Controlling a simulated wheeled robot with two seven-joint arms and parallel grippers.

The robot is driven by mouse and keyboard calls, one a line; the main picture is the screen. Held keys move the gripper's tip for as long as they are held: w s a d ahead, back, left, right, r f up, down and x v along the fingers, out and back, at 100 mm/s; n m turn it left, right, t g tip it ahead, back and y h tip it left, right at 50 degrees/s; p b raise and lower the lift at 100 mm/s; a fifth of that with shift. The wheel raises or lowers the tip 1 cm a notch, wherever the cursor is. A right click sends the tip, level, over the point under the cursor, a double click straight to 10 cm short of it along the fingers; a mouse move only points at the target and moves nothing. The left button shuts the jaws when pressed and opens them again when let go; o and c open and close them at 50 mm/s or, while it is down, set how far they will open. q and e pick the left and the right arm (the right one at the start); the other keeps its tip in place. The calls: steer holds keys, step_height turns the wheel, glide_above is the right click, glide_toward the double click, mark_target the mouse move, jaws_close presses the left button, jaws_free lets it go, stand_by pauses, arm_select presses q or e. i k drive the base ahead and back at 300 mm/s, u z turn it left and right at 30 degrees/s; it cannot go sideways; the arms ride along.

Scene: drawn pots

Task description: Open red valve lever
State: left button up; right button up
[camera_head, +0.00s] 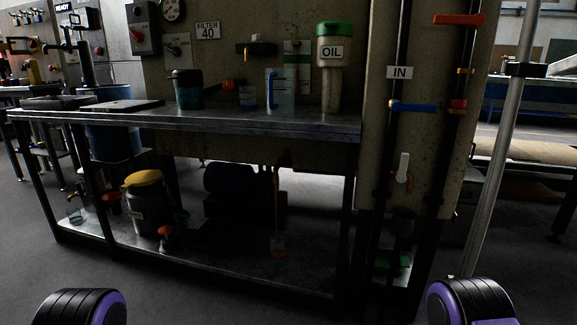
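A red-orange valve lever (459,19) lies level across a dark vertical pipe at the upper right of the head view. A blue lever (412,106) lies level lower down, below the "IN" label (399,72). A white lever (403,167) stands upright below that. Neither of my grippers is in view. Only black and purple parts of my own arms show at the bottom left and bottom right, well apart from the levers.
A metal workbench (200,121) stands in front, holding a green-lidded OIL container (330,70) and a dark cup (187,88). A yellow-lidded container (147,205) is on its lower shelf. A pale slanted pole (508,130) stands right of the pipes. Floor is clear in front.

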mark_target(287, 162)
steer(key=z, duration=0.2)
steer(key=k, duration=0.25)
steer(key=u, duration=1)
steer(key=i, duration=1.6)
steer(key=z, duration=0.85)
